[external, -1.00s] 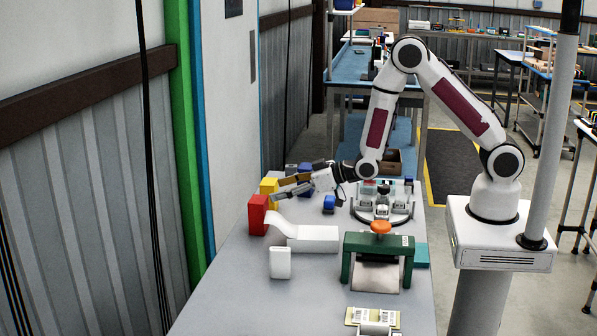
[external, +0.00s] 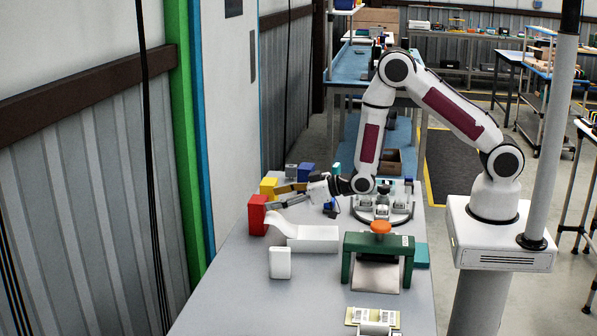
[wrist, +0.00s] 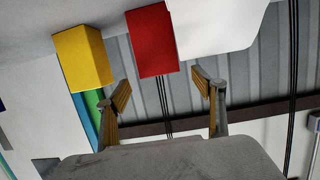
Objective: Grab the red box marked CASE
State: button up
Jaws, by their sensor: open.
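The red box (external: 257,215) stands upright at the far left edge of the table in the external view. In the wrist view the red box (wrist: 152,42) is at the top centre, ahead of the fingers; no marking on it is readable. A yellow box (external: 268,187) stands just behind it and shows to its left in the wrist view (wrist: 84,57). My gripper (external: 273,197) is low over the table beside the two boxes. In the wrist view my gripper (wrist: 163,86) is open and empty, its fingers apart, with the red box beyond the gap.
A white curved piece (external: 312,238) lies right of the red box, with a small white block (external: 280,263) in front. A green frame with an orange knob (external: 380,243) stands further right. Blue boxes (external: 306,172) are at the back. The wall is close on the left.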

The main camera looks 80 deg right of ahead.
aim_at(266, 201)
jog(key=shift+w+f, duration=0.2)
jog(key=shift+w, duration=0.45)
jog(key=shift+f+x, duration=0.1)
jog(key=shift+x, duration=1.2)
jog(key=shift+f+x, duration=0.15)
jog(key=shift+x, duration=1.15)
jog(key=shift+s, duration=0.1)
jog(key=c, duration=1.3)
